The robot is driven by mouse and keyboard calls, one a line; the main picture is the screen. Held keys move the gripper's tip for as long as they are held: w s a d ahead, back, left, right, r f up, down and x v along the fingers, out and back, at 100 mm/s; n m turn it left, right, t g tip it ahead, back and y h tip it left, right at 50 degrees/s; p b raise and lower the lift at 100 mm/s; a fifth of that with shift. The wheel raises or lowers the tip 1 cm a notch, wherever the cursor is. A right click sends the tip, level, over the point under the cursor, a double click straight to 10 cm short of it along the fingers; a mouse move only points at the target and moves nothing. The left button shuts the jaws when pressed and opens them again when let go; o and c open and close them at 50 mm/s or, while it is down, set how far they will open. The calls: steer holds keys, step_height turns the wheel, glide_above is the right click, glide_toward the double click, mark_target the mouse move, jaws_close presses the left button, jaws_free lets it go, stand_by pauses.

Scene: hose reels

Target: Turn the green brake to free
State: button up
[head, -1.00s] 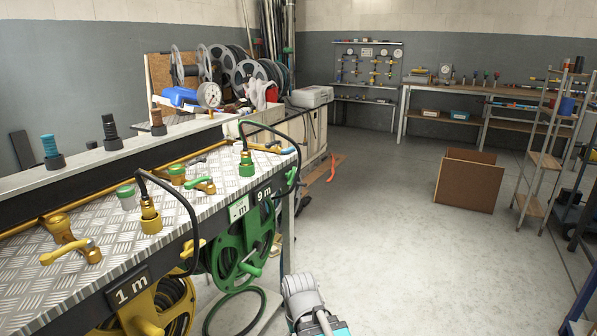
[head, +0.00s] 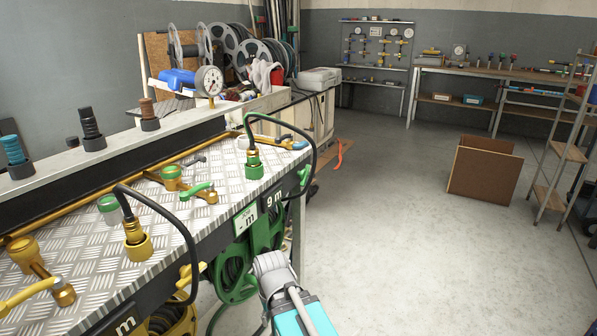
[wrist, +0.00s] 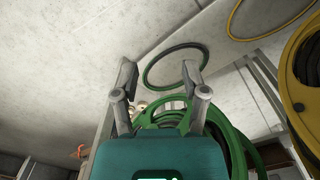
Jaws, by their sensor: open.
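The green hose reel (head: 262,235) hangs below the right end of the bench in the head view. In the wrist view, part of the green reel (wrist: 168,117) shows behind and between my fingers. A small green lever (head: 304,174) at the bench's front edge above the reel may be the brake; its setting cannot be read. It cannot be made out in the wrist view. My gripper (wrist: 159,74) is open and empty, its fingers apart. In the head view my teal-and-grey wrist is low in front of the reel; the fingertips cannot be made out there.
The bench (head: 185,225) carries yellow valves, a green-handled valve (head: 196,190) and black hoses arching over its front edge. A yellow reel (wrist: 306,90) stands at right in the wrist view. A wooden box (head: 484,170) lies on otherwise open floor.

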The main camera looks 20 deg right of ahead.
steer(key=shift+w+a, duration=0.35)
steer(key=shift+a, duration=0.05)
steer(key=o, duration=0.4)
steer(key=shift+w, duration=0.1)
steer(key=shift+o, duration=0.3)
steer(key=shift+w+r+y, duration=0.25)
steer(key=shift+w+y, duration=0.05)
steer(key=shift+w, duration=0.1)
steer(key=w+d+r+t+y+p, duration=0.55)
steer(key=w+d+r+y, duration=0.35)
steer(key=w+d+r, duration=0.25)
steer(key=w+d+r+t+y+p, duration=0.1)
steer(key=d+r+t, duration=0.3)
steer(key=d+r, duration=0.3)
steer(key=w+d+r+t+p, duration=0.1)
steer(key=w+d+r+t, duration=0.1)
steer(key=d+r+t, duration=0.2)
steer(key=d+r, duration=0.3)
steer(key=d, duration=0.5)
steer(key=shift+y, duration=0.4)
